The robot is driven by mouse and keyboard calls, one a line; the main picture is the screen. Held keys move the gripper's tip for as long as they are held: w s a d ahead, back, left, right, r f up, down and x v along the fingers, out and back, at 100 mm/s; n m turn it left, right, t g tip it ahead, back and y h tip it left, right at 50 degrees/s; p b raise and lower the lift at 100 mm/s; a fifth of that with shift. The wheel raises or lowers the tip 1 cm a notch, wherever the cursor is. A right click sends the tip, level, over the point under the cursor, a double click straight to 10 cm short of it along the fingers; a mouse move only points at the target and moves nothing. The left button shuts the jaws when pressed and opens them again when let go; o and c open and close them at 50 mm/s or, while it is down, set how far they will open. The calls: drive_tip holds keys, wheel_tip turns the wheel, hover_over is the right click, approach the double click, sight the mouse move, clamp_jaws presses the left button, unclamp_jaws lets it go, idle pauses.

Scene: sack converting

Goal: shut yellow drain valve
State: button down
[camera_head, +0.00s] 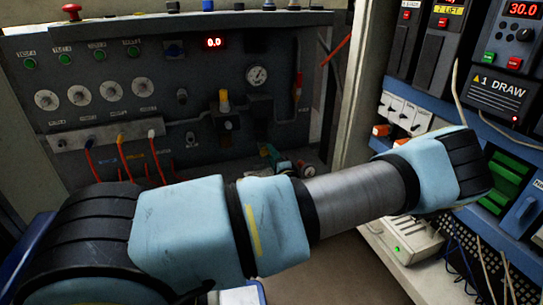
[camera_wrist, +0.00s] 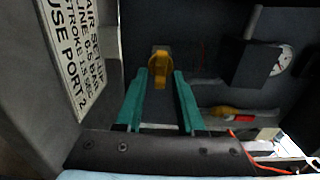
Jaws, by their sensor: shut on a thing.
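The yellow drain valve (camera_wrist: 159,69) shows in the wrist view as a small yellow handle on a grey mount against the dark panel. My gripper (camera_wrist: 164,80) has two teal fingers that reach up to it, one on each side, and is shut on the handle.
A white printed sign (camera_wrist: 80,55) is close on the left in the wrist view. A gauge block (camera_wrist: 252,62) and a yellow-and-red part (camera_wrist: 230,113) are to the right. In the head view, red hoses (camera_head: 157,158) hang from the dark panel (camera_head: 180,70).

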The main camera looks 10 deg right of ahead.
drive_tip(key=c, duration=0.9)
unclamp_jaws()
drive_tip(key=shift+o, duration=0.2)
drive_tip(key=s+d+p, duration=0.1)
drive_tip(key=s+p, duration=0.1)
drive_tip(key=s, duration=0.8)
drive_tip(key=shift+s+d, duration=0.2)
drive_tip(key=shift+s, duration=0.2)
